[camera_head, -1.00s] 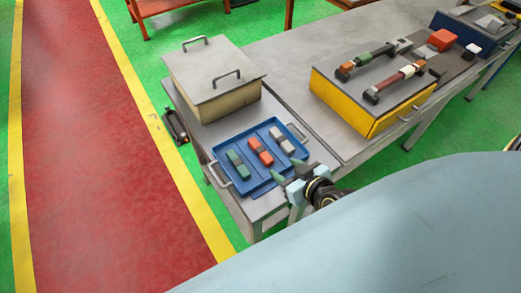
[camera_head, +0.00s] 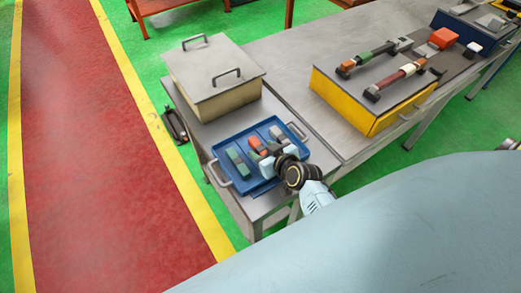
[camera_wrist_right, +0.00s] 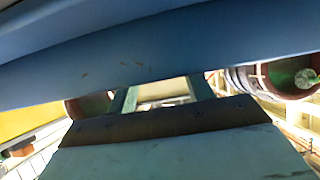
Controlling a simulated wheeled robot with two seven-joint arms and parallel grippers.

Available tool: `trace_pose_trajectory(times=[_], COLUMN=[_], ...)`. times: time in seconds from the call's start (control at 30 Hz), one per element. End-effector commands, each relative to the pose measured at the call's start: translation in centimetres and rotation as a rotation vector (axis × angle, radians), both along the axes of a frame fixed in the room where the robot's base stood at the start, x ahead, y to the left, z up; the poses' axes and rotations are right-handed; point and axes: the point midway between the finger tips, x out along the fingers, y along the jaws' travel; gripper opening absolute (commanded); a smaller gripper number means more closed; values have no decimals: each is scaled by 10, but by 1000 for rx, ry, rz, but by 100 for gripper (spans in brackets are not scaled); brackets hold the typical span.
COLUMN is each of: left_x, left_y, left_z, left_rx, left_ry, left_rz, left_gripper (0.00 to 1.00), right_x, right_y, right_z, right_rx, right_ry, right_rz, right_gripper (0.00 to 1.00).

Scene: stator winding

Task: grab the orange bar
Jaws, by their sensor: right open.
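The orange bar (camera_head: 255,142) lies in the middle of the blue tray (camera_head: 227,141), between a green bar (camera_head: 237,162) on its left and a grey-white bar (camera_head: 277,134) on its right. My right gripper (camera_head: 264,152) is over the tray, right at the orange bar. It hides the bar's near half, so I cannot tell whether its fingers touch the bar. The gripper is open. In the right wrist view, a blue surface fills the top and my fingers (camera_wrist_right: 160,98) are partly covered; the orange bar cannot be made out there. My left gripper is not in view.
A lidded beige box (camera_head: 215,80) with two handles stands just behind the tray. A yellow case (camera_head: 340,100) carrying two tool-like parts stands on the long grey table (camera_head: 285,62) to the right. The tray is close to the table's near edge.

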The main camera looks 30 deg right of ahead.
Motion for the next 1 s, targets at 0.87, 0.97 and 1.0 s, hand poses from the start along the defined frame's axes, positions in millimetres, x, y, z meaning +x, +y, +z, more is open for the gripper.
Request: trace_pose_trajectory(times=[0.87, 0.97, 1.0], left_x=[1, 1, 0], left_y=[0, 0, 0], left_z=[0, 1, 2], left_rx=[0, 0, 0], left_ry=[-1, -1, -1], left_rz=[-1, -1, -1], left_gripper=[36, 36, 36], right_x=[4, 4, 4], right_y=[0, 0, 0], right_z=[-1, 3, 7], right_rx=[0, 0, 0], right_ry=[-1, -3, -4], right_rz=[-1, -1, -1], right_gripper=[0, 0, 0])
